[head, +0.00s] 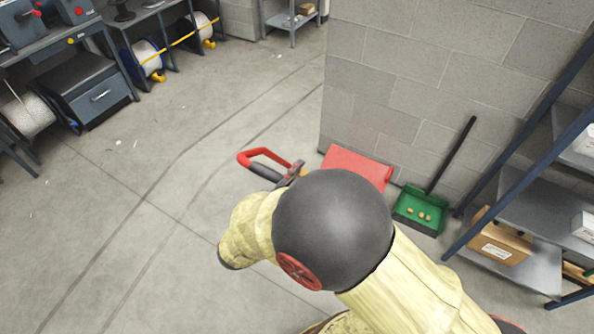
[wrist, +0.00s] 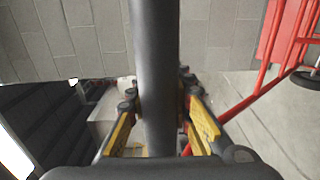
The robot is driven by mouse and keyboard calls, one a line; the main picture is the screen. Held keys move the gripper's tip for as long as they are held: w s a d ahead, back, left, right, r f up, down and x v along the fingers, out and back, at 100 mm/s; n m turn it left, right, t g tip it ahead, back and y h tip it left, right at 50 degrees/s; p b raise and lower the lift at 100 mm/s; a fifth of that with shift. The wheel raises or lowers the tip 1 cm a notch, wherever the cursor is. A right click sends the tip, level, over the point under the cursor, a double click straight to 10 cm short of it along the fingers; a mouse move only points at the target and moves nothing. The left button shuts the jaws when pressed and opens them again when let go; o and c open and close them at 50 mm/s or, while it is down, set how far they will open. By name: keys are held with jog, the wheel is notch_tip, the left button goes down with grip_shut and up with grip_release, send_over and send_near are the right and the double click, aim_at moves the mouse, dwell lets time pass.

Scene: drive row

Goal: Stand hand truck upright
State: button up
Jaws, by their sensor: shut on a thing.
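The hand truck shows a red handle loop with a dark grip (head: 265,170) in the head view, left of my arm. A flat red plate (head: 358,167) in front of the block wall looks like part of it. My arm hides the middle of the hand truck, so its exact tilt is hard to tell. In the wrist view my gripper (wrist: 160,105) has its yellow fingers on both sides of a thick dark bar, the hand truck's grip (wrist: 157,60), and is shut on it. Red tubes of the hand truck (wrist: 268,60) and part of a wheel show at the right.
A green dustpan (head: 420,208) with a dark handle leans by the wall. A shelf rack (head: 515,262) with boxes stands at the right. A workbench (head: 60,45) and cable reels line the left. The concrete floor (head: 130,210) at left is clear.

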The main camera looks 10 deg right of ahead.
grip_shut()
